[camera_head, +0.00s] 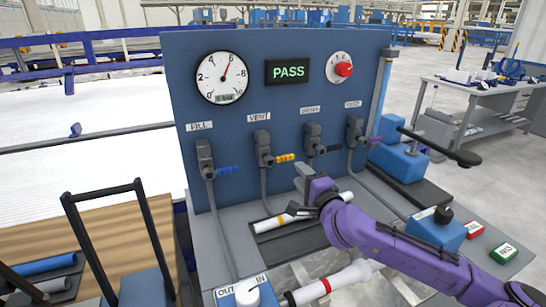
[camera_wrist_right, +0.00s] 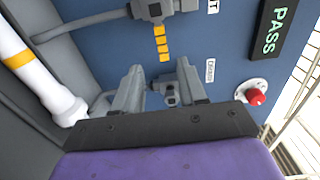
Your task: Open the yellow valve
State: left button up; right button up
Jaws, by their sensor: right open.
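The yellow valve handle (camera_head: 285,158) sticks out to the right from its dark grey valve body (camera_head: 263,147) under the VENT label on the blue panel. In the right wrist view the yellow handle (camera_wrist_right: 161,43) lies just beyond the fingertips, apart from them. My right gripper (camera_head: 308,180) is in front of the panel, below and to the right of the yellow handle. Its two grey fingers are open and empty in the right wrist view (camera_wrist_right: 158,82); the drain valve (camera_wrist_right: 172,95) shows behind the gap. My left gripper is not in view.
Neighbouring valves have a blue handle (camera_head: 228,169), a black handle (camera_head: 329,149) and a purple handle (camera_head: 375,140). The panel has a gauge (camera_head: 222,77), a PASS display (camera_head: 288,71) and a red knob (camera_head: 344,69). A white pipe (camera_head: 335,283) lies on the bench front.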

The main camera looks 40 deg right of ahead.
aim_at(287, 159)
jog(key=x, duration=0.9)
jog(key=shift+r, duration=0.1)
jog(key=shift+w+d, duration=0.3)
jog(key=shift+w, duration=0.15)
grip_shut()
